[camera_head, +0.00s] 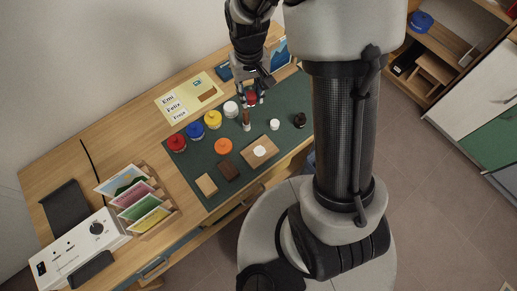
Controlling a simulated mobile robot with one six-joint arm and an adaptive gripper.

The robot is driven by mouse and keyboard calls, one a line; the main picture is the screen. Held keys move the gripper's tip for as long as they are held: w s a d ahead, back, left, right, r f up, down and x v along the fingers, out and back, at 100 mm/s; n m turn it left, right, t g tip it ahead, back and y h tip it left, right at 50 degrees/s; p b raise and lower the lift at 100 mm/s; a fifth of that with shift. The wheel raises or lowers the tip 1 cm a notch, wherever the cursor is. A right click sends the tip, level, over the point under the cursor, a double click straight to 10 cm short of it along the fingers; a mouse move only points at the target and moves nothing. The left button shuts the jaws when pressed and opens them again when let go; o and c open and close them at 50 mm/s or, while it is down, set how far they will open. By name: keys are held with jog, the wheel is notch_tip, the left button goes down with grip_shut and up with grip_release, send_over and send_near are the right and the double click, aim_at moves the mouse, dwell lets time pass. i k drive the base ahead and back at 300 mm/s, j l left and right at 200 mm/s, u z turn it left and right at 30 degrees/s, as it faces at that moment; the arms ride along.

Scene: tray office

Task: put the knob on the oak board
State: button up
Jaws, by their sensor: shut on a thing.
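My gripper (254,98) is over the far part of the green mat, shut on a small red thing (252,99). This may be the knob, but the fingers partly cover it and its shape is unclear. I cannot tell whether it touches the mat. Three wooden pieces lie nearer the front edge: a tan board (269,146) with a white disc on it, a dark brown block (228,171) and a light block (206,184). I cannot tell for sure which is the oak board. My gripper is apart from all three.
Red (177,143), blue (194,130), yellow (213,119) and white (231,108) jars line the mat's back-left edge. An orange disc (223,146), a brown-handled piece (246,120), a white pot (274,124) and a dark round item (300,119) stand around. Bare mat separates them.

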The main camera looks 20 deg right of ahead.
aim_at(260, 151)
jog(key=l+u, duration=0.15)
jog(key=u, duration=0.25)
jog(key=l+u, duration=0.15)
jog(key=u, duration=0.2)
jog(key=k+l+u, duration=0.1)
jog(key=u, duration=0.3)
jog(key=l, duration=0.15)
jog(key=k, duration=0.05)
